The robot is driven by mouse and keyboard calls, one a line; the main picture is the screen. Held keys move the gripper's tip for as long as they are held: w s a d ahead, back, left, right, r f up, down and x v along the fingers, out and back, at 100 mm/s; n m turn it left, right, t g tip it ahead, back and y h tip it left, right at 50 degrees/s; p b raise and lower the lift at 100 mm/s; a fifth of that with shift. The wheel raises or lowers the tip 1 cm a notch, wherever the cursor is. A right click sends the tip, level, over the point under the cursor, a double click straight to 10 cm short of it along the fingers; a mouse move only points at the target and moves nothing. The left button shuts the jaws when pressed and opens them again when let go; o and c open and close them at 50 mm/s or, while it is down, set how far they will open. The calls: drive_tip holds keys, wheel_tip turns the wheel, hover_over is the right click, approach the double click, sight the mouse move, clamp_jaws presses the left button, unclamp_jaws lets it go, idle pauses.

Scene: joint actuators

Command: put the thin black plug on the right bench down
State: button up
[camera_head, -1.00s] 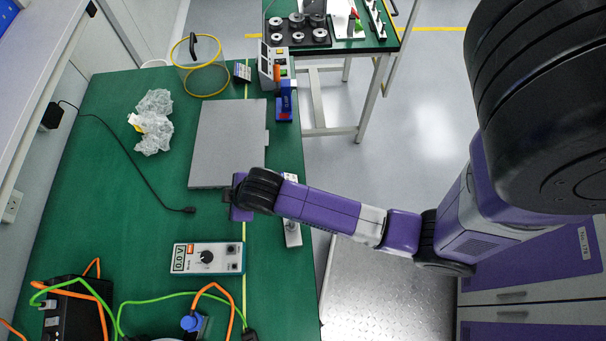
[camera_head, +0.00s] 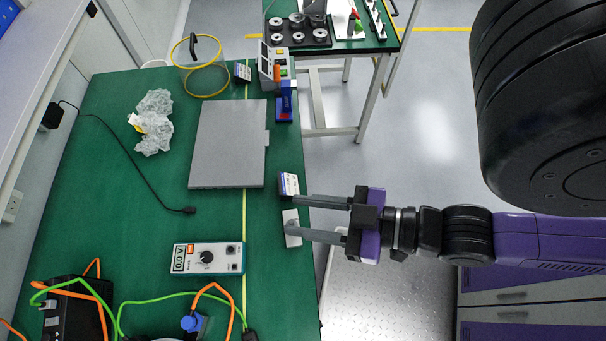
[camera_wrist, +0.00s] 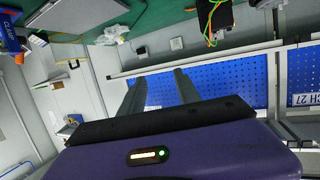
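A thin black cable with a small black plug (camera_head: 189,210) at its end lies on the green bench (camera_head: 110,225), left of the grey flat case. My gripper (camera_head: 292,217) is at the bench's right edge, well to the right of that plug. Its two long grey fingers are spread apart, pointing left, with nothing seen between them. In the wrist view the fingers (camera_wrist: 158,80) also stand apart and empty, with a blue pegboard behind them. The fingertips appear close to a small labelled black box (camera_head: 289,184) and a light metal strip (camera_head: 292,229); I cannot tell whether they touch.
A grey flat case (camera_head: 228,145) lies mid-bench. A meter (camera_head: 208,258) reading 0.0 V stands nearer. Green and orange leads run around a black box (camera_head: 75,308) at front left. Crumpled clear plastic (camera_head: 153,122) and a yellow-rimmed container (camera_head: 202,75) are farther back.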

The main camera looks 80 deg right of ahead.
drive_tip(key=w+r+t, duration=0.1)
drive_tip(key=w+t, duration=0.2)
drive_tip(key=w, duration=0.8)
drive_tip(key=w+d+f+n+g, duration=0.1)
drive_tip(key=w+f+g, duration=0.25)
drive_tip(key=w, duration=0.75)
drive_tip(key=w+d+f+g, duration=0.15)
drive_tip(key=w+f, duration=0.35)
drive_tip(key=w, duration=0.6)
drive_tip(key=w+d+f+n+g, duration=0.1)
drive_tip(key=w+f+g, duration=0.25)
drive_tip(key=w, duration=0.75)
drive_tip(key=n+g, duration=0.2)
drive_tip(key=g, duration=0.7)
hover_over(185, 210)
drive_tip(key=f, duration=0.7)
drive_tip(key=shift+d+b, duration=0.25)
drive_tip(key=shift+b, duration=0.05)
drive_tip(key=shift+s+f, duration=0.2)
drive_tip(key=f, duration=0.3)
drive_tip(key=f+p, duration=0.1)
drive_tip(key=f, duration=0.3)
drive_tip(key=shift+w+a+f, duration=0.15)
drive_tip(key=shift+a, duration=0.05)
clamp_jaws()
